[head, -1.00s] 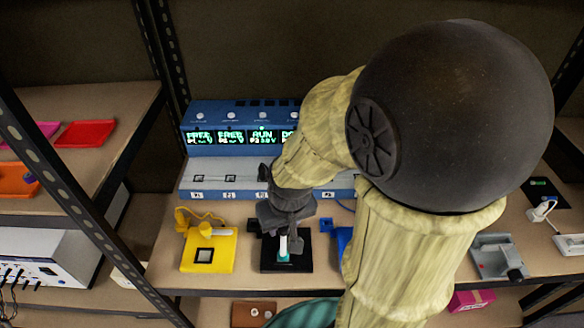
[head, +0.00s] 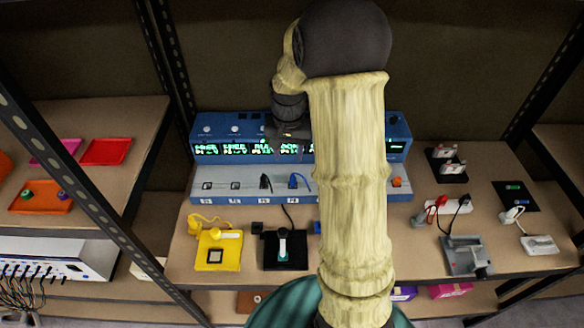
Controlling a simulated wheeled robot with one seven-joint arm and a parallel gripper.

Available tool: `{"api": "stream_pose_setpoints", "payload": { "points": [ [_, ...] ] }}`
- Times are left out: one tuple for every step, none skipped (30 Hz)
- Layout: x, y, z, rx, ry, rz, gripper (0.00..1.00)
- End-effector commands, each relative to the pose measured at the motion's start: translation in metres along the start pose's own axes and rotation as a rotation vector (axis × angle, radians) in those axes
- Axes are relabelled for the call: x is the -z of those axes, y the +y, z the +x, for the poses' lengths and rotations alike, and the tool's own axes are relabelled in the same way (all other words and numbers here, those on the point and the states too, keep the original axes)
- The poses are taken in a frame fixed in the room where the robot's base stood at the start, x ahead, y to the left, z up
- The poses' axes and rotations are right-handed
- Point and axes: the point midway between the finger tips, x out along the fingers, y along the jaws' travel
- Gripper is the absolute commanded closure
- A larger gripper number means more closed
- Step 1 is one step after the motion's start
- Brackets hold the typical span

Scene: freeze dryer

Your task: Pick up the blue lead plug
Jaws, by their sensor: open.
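The blue lead plug (head: 299,181) sits on the sloped front ledge of the blue-and-grey station (head: 235,183), at one of its slots, just right of a black plug (head: 266,181). My gripper (head: 287,134) points down over the station in front of its green displays, above the blue plug in the picture. It is apart from the plug, with nothing seen between its fingers. The fingers are small and dark. My arm hides the right middle of the station and most of a blue item (head: 317,228) below it.
A yellow holder (head: 218,250) and a black holder (head: 285,250) with a teal-and-white piece stand on the bench before the station. Grey fixture (head: 464,255), red and black leads (head: 440,208) and black pads are at right. Shelf posts flank the bench.

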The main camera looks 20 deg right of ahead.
Motion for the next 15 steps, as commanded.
{"api": "stream_pose_setpoints", "payload": {
  "points": [
    [0.014,0.003,-0.015,-0.005,-0.014,0.039,0.57],
    [0.02,0.005,-0.017,-0.007,-0.021,0.06,0.57],
    [0.027,0.007,-0.019,-0.01,-0.028,0.085,0.57],
    [0.032,0.008,-0.02,-0.012,-0.033,0.101,0.57],
    [0.035,0.009,-0.021,-0.013,-0.038,0.113,0.57],
    [0.039,0.01,-0.022,-0.015,-0.042,0.128,0.57],
    [0.041,0.01,-0.022,-0.016,-0.045,0.135,0.57],
    [0.043,0.01,-0.022,-0.017,-0.046,0.14,0.57],
    [0.044,0.01,-0.021,-0.017,-0.048,0.144,0.57],
    [0.044,0.01,-0.021,-0.017,-0.049,0.145,0.57],
    [0.044,0.009,-0.02,-0.018,-0.049,0.144,0.57],
    [0.044,0.009,-0.02,-0.018,-0.049,0.143,0.57],
    [0.043,0.009,-0.019,-0.017,-0.049,0.143,0.57],
    [0.043,0.009,-0.019,-0.017,-0.048,0.143,0.57],
    [0.043,0.009,-0.019,-0.017,-0.048,0.142,0.57]
  ]
}}
